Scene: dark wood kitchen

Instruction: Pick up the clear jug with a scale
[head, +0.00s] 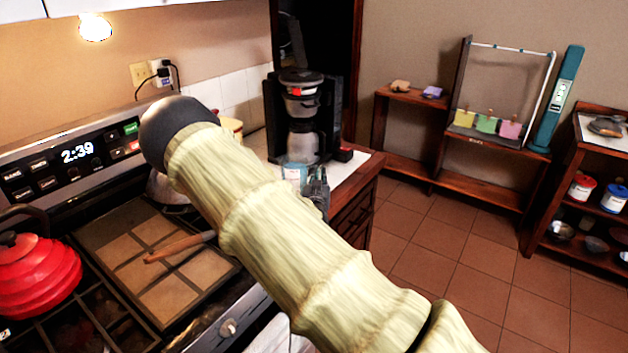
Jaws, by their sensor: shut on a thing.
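The clear jug with a scale (293,175) is at the front of the counter, before the coffee maker. Its upper part shows as pale, bluish, see-through plastic; my arm hides its lower part. My gripper (314,187) is at the jug's right side, small and grey in the picture, and is shut on it. The fingertips are partly hidden. I cannot tell whether the jug rests on the counter or is lifted.
A black coffee maker (302,115) stands close behind the jug. The stove at left holds a red kettle (38,275) and a wooden-handled utensil (180,246). A low wooden shelf (405,130) stands across the clear tiled floor (450,240).

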